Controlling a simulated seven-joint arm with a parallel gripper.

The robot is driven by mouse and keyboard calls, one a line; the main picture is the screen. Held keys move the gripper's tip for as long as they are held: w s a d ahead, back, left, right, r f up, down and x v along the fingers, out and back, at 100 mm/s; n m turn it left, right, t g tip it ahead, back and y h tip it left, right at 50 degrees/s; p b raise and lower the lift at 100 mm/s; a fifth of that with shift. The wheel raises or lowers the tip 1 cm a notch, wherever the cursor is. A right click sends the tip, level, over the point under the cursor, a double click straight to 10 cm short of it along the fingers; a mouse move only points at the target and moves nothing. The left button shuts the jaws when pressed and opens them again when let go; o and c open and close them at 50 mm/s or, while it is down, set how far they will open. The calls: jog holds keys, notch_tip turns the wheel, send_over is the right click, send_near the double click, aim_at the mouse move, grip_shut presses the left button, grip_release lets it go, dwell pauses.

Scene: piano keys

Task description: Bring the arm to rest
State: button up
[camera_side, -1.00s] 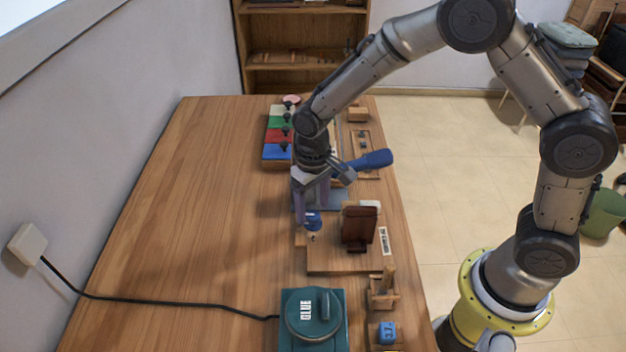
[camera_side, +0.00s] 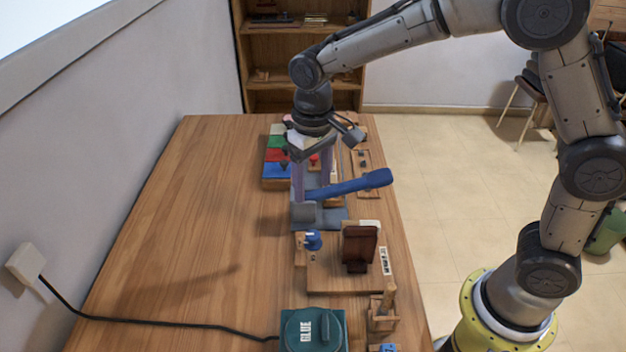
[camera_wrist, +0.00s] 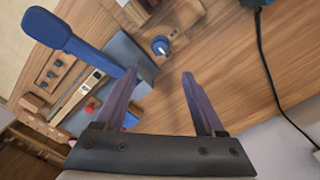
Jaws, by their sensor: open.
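My gripper (camera_side: 311,185) is open, fingers pointing down, above the middle of the wooden table (camera_side: 180,220). A tool with a long blue handle (camera_side: 350,185) sits at a blue-grey holder (camera_side: 330,214), just beside and behind the fingers in the side view. In the wrist view the handle (camera_wrist: 65,35) lies left of the fingers; contact cannot be told. A blue knob (camera_side: 313,241) is on a wooden board below, clear of the gripper.
A dark brown upright piece (camera_side: 358,247) stands on the board. A teal glue pot (camera_side: 312,331) is at the front. Coloured blocks (camera_side: 276,157) lie behind the gripper. A black cord (camera_side: 170,322) crosses the table's left side, which is otherwise clear.

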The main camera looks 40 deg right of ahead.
jog(key=s+d+r+m+t, duration=0.1)
jog(key=s+d+r+t, duration=0.1)
jog(key=s+d+r, duration=0.3)
jog(key=s+d+r+t, duration=0.2)
jog(key=s+d+r, duration=0.15)
jog(key=r, duration=0.45)
jog(key=s+d+f+n+t, duration=0.1)
jog(key=s+f, duration=0.3)
jog(key=s, duration=1)
jog(key=shift+d+t, duration=0.3)
jog(key=shift+d, duration=0.4)
